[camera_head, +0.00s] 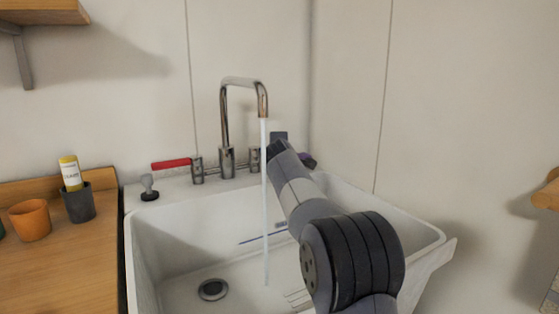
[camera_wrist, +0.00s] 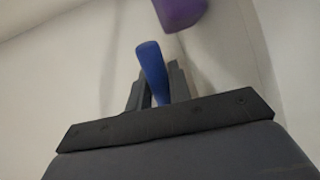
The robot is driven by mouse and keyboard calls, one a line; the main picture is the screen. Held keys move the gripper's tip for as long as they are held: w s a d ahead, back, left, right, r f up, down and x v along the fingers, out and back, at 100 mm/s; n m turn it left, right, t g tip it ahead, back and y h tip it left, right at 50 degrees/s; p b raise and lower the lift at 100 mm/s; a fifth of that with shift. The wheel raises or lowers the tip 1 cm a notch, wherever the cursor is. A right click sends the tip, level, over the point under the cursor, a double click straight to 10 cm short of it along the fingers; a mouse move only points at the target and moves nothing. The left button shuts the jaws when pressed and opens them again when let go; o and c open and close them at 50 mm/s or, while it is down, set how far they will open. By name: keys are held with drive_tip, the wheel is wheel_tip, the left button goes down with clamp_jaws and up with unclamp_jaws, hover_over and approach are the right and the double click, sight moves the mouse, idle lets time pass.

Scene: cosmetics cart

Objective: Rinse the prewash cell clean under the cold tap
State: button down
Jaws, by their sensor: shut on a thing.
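The mixer tap (camera_head: 226,110) stands at the back of the white sink, and a thin stream of water (camera_head: 265,200) falls from its spout into the basin. A red lever (camera_head: 171,163) is on its left valve. My gripper (camera_head: 277,148) is by the right valve (camera_head: 255,160). In the wrist view my gripper (camera_wrist: 158,98) is shut on a blue lever (camera_wrist: 150,65). The arm hides this lever in the head view. I cannot make out a prewash cell.
The sink (camera_head: 145,245) has a drain (camera_head: 213,289) and a thin blue strip (camera_head: 262,236) inside. A dark stopper (camera_head: 149,188) sits on its left rim. An orange cup (camera_head: 30,220) and a grey cup (camera_head: 79,204) with a yellow tube (camera_head: 70,173) stand on the wooden counter.

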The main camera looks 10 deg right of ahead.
drive_tip(key=shift+s+a+f+m+h+b, duration=0.2)
drive_tip(key=shift+s+m+h+b, duration=0.15)
drive_tip(key=shift+b, duration=0.3)
drive_tip(key=shift+w, duration=0.1)
drive_tip(key=c, duration=1.3)
unclamp_jaws()
drive_tip(key=shift+d+r, duration=0.1)
drive_tip(key=shift+r, duration=0.05)
drive_tip(key=shift+c, duration=0.2)
drive_tip(key=v, duration=1)
drive_tip(key=shift+s+r, duration=0.2)
drive_tip(key=shift+s, duration=0.15)
drive_tip(key=x, duration=1)
drive_tip(key=shift+w+f, duration=0.15)
drive_tip(key=shift+w, duration=0.25)
